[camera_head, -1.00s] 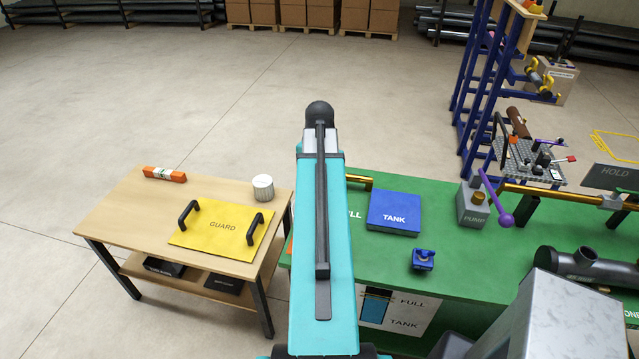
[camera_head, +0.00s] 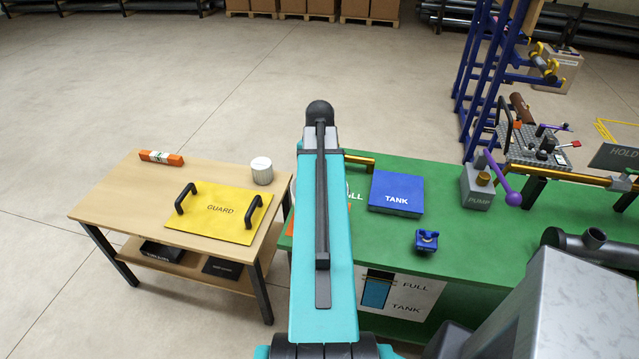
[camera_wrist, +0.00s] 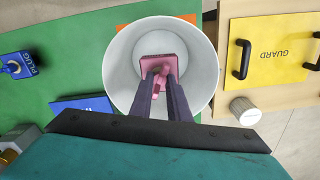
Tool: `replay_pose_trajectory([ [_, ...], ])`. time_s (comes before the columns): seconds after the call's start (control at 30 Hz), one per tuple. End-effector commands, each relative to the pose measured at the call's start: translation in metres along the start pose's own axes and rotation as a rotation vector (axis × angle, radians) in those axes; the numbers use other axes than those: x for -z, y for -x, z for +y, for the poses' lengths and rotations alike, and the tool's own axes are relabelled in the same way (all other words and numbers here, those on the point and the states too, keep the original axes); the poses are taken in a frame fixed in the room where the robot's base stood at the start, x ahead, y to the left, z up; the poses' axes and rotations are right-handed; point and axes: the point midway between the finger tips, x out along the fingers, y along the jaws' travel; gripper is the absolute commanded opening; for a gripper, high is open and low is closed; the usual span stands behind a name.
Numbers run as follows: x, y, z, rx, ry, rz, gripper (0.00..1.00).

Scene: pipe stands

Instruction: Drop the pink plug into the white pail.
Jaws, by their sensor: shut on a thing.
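The white pail (camera_wrist: 120,72) is seen from above in the wrist view, its round mouth around the pink plug. The pink plug (camera_wrist: 160,64) has a square pink top and sits between the fingertips of my gripper (camera_wrist: 161,84), which is shut on it. The plug appears over or inside the pail's mouth, apart from the wall in the picture; its height against the rim is hard to tell. In the head view my arm hides the plug, the gripper and most of the pail.
The green bench (camera_head: 450,185) holds a blue TANK plate (camera_head: 396,190), a small blue block (camera_head: 427,240) and a grey PUMP block (camera_head: 478,190). The wooden table (camera_head: 130,195) to the left bears a yellow GUARD plate (camera_head: 218,212), a white ribbed cylinder (camera_head: 262,171) and an orange bar (camera_head: 161,158).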

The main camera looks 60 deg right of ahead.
Motion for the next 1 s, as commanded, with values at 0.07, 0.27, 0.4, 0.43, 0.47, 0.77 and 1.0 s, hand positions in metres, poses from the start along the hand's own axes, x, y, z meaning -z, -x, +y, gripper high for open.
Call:
replay_pose_trajectory([
  [0.07, 0.0000, -0.0065, 0.0001, 0.000, 0.000, 0.000, 0.00],
  [0.27, 0.0001, -0.0112, 0.0001, 0.000, 0.000, 0.000, 0.00],
  [0.4, 0.0001, -0.0114, 0.0001, 0.000, 0.000, 0.000, 0.00],
  [0.43, 0.0001, -0.0113, 0.0002, 0.000, 0.000, 0.000, 0.00],
  [0.47, 0.0001, -0.0112, 0.0002, 0.000, 0.000, 0.000, 0.00],
  [0.77, 0.0001, -0.0112, 0.0002, 0.000, 0.000, 0.000, 0.38],
  [1.0, 0.0000, -0.0111, 0.0002, 0.000, 0.000, 0.000, 0.38],
])
